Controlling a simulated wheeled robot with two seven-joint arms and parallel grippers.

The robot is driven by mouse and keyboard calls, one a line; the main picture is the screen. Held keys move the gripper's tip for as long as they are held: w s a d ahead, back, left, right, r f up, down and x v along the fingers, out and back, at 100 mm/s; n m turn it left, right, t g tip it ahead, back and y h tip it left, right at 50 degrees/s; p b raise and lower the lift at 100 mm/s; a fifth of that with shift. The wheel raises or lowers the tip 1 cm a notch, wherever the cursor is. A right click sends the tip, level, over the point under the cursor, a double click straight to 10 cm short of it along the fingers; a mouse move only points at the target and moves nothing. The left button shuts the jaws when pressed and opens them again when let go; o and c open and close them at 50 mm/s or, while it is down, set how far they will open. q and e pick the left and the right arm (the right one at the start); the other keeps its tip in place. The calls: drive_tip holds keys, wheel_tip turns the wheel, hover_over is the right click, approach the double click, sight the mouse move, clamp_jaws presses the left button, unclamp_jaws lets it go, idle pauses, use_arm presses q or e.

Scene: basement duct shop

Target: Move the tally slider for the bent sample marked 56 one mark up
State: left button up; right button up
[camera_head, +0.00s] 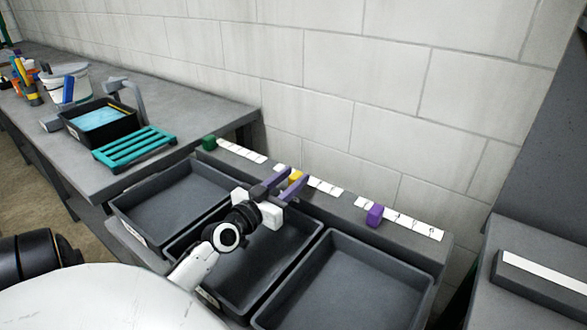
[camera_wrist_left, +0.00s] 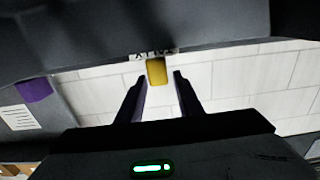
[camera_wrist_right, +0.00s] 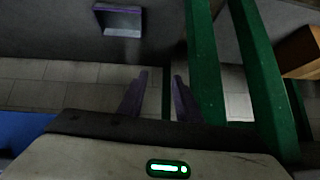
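Three tally sliders sit along a grey ledge (camera_head: 345,205) with white marked strips: green (camera_head: 209,143) at left, yellow (camera_head: 295,176) in the middle, purple (camera_head: 375,214) at right. The strip marks and the number 56 are too small to read. My left gripper (camera_head: 298,177) is open with its purple fingers on either side of the yellow slider. In the left wrist view the yellow slider (camera_wrist_left: 157,71) stands between the fingertips with gaps at both sides. The purple slider (camera_wrist_left: 34,89) is at the left there. My right gripper (camera_wrist_right: 160,76) is open and empty, away from the sliders.
Three empty-looking dark trays stand before the ledge; the right one (camera_head: 345,285) is clear of my arm. A block wall (camera_head: 400,80) rises behind. A teal rack (camera_head: 133,147) and black bin (camera_head: 98,121) are on the left bench. Green bars (camera_wrist_right: 205,65) stand near my right gripper.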

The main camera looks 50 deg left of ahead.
use_arm(q)
drive_tip(key=shift+o, duration=0.5)
drive_tip(key=shift+s+d, duration=0.1)
drive_tip(key=shift+s, duration=0.15)
drive_tip(key=s+d+b, duration=0.1)
drive_tip(key=s+d, duration=0.1)
drive_tip(key=s, duration=0.7)
drive_tip(key=shift+s+b, duration=0.3)
drive_tip(key=shift+b, duration=0.05)
